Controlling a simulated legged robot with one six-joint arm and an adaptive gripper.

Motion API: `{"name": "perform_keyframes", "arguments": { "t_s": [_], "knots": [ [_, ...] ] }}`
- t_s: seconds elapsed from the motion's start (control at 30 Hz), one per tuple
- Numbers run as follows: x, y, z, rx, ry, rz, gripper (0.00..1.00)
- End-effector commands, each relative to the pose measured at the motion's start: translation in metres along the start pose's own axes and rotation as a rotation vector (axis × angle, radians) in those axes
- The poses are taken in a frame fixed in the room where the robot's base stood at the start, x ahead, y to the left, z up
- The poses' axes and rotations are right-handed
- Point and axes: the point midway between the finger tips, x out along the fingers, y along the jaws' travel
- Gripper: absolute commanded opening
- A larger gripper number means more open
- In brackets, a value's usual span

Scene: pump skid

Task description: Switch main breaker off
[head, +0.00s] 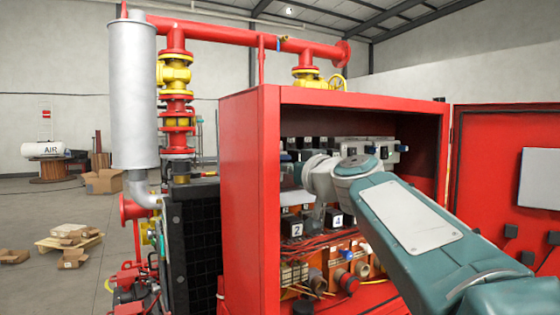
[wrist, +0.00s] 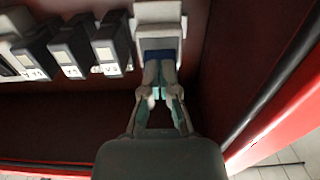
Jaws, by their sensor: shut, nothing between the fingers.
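In the wrist view, a white breaker (wrist: 159,22) with a blue lever or strip (wrist: 158,56) stands at the right end of a row of devices. I take it to be the main breaker. My gripper (wrist: 160,78) is shut and empty. Its fingertips are at the lower edge of the blue part, overlapping it in the picture. I cannot tell whether they touch it. In the head view, my arm reaches from the right into the open red cabinet (head: 250,190).
Dark switches with white labels (wrist: 108,48) stand left of the breaker. The cabinet's red side (wrist: 285,100) and a dark seal run close on the right. In the head view, the red door (head: 490,150) is open at right. Numbered relays (head: 296,228) and wiring lie below my wrist.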

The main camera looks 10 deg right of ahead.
Motion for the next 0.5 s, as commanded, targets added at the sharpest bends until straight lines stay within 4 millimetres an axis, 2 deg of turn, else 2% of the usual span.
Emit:
{"name": "perform_keyframes", "arguments": {
  "t_s": [0.5],
  "knots": [
    [-0.034,0.000,-0.004,-0.001,0.001,0.001,0.00]
  ]
}}
